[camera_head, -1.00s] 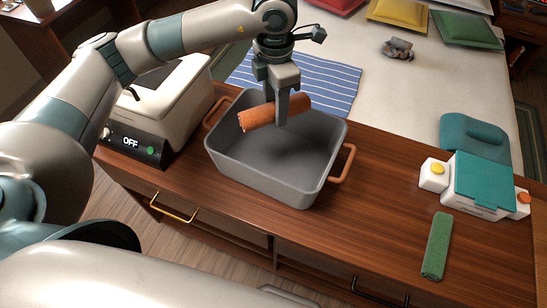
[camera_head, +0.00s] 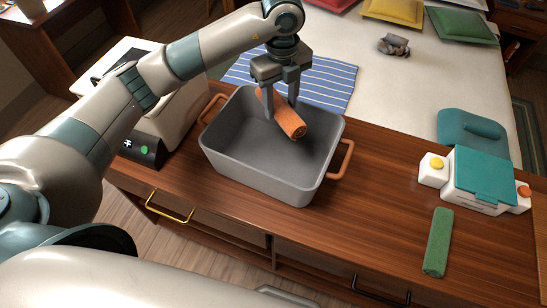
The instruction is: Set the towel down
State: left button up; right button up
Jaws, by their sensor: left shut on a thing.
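An orange rolled towel (camera_head: 288,122) is held in my left gripper (camera_head: 280,107), whose two fingers sit on either side of it. The towel slants, with its near end down to the right. It is over the opening of the grey bin (camera_head: 240,172), toward its far side. I cannot tell whether the towel touches the bin. My right gripper is out of view.
The grey bin with orange handles stands on the wooden counter (camera_head: 375,205). A white appliance (camera_head: 185,112) is at its left. A green roll (camera_head: 437,242) and a white-and-teal box (camera_head: 482,178) are at the right. A striped blue cloth (camera_head: 325,85) lies behind.

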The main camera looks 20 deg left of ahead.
aim_at(282, 109)
pick_arm(q)
jog(key=f+n, duration=0.1)
jog(key=n, duration=0.2)
jog(key=f+n+b, duration=0.1)
jog(key=n, duration=0.1)
jog(key=shift+w+d+f, duration=0.1)
jog(key=shift+w+f, duration=0.25)
jog(key=shift+w+f+n, duration=0.1)
jog(key=shift+f+n, duration=0.05)
jog(key=shift+n, duration=0.65)
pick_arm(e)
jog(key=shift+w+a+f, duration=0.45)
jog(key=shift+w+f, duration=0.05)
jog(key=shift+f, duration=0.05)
pick_arm(q)
jog(key=shift+f, duration=0.1)
